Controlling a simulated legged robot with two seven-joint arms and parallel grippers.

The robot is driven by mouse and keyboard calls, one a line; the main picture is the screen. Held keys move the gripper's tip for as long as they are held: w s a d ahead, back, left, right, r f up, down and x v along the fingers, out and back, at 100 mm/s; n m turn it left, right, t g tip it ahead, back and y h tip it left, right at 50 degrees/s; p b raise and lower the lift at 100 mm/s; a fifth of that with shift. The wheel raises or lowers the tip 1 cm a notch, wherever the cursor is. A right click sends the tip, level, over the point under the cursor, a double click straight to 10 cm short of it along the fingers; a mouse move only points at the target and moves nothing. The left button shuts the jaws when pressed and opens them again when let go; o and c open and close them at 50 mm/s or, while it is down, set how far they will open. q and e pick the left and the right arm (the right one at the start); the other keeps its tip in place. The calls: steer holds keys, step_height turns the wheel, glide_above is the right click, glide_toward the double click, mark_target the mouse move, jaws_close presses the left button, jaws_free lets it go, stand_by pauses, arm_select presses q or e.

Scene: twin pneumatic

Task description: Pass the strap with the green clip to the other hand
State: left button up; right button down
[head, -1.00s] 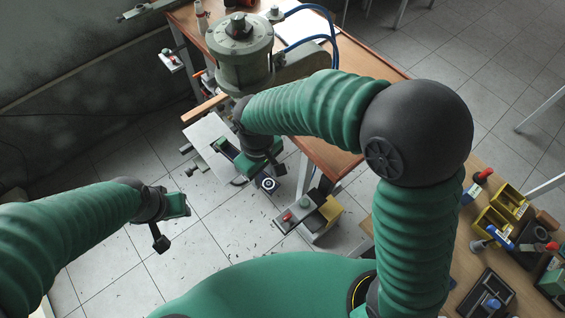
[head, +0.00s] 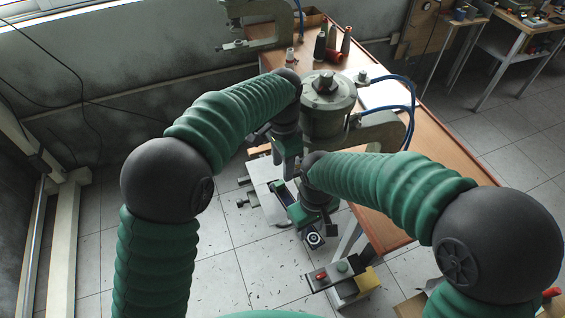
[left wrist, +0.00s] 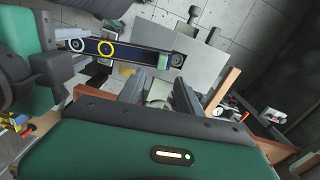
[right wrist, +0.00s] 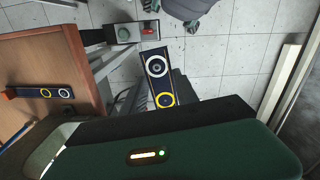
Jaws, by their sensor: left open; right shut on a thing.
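The strap (left wrist: 130,53) is dark blue with a white ring and a yellow ring; its green clip (left wrist: 163,61) sits toward the far end in the left wrist view. My right gripper (head: 303,212) is shut on the strap and holds it in the air beside the bench. The ringed part also shows in the right wrist view (right wrist: 158,78), sticking out from the gripper. My left gripper (head: 284,172) is open and empty, just above and left of the right one in the head view. Its fingers (left wrist: 157,90) point toward the clip end, apart from it as far as I can tell.
A second ringed strap (right wrist: 50,93) lies on the wooden bench (head: 440,150). A grey-green press (head: 328,110) with blue hoses stands close behind my grippers. A pale plate (left wrist: 205,65) lies beyond the strap. A switch box with red and green buttons (head: 335,273) stands below.

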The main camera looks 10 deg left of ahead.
mark_target(282, 181)
arm_select(q)
step_height(282, 181, down, 7)
steer(key=shift+f, duration=0.15)
steer(key=shift+c, duration=0.4)
jaws_close()
arm_select(e)
steer(key=c, duration=0.9)
jaws_free()
steer(key=shift+o, duration=0.2)
